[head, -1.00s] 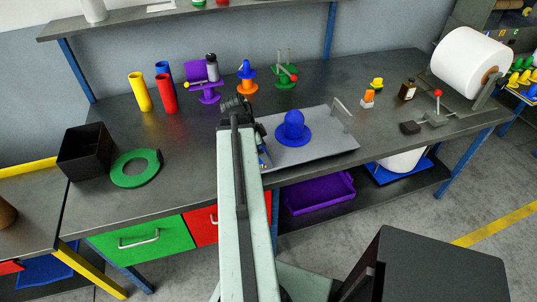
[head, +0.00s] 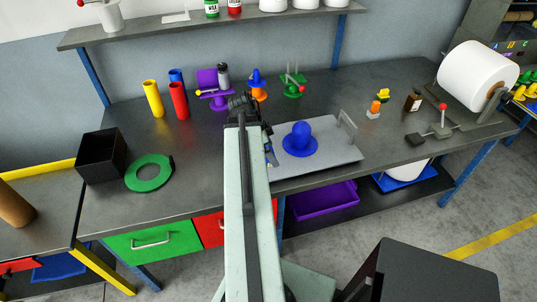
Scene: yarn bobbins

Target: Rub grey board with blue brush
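The grey board (head: 338,157) is a flat plate with a raised handle at its right end, lying near the front edge of the bench. My arm reaches up the middle of the head view and bends at the board's left end. My gripper (head: 270,153) shows only in part, beside the arm at the board's left edge and apart from the brush. Its fingers are too small and covered to tell if they are open.
A black box (head: 101,157) and a green ring (head: 149,173) lie left on the bench. Coloured tubes (head: 153,99), a purple stand (head: 211,88) and orange and green pieces stand behind. A white roll (head: 478,77) is at the right.

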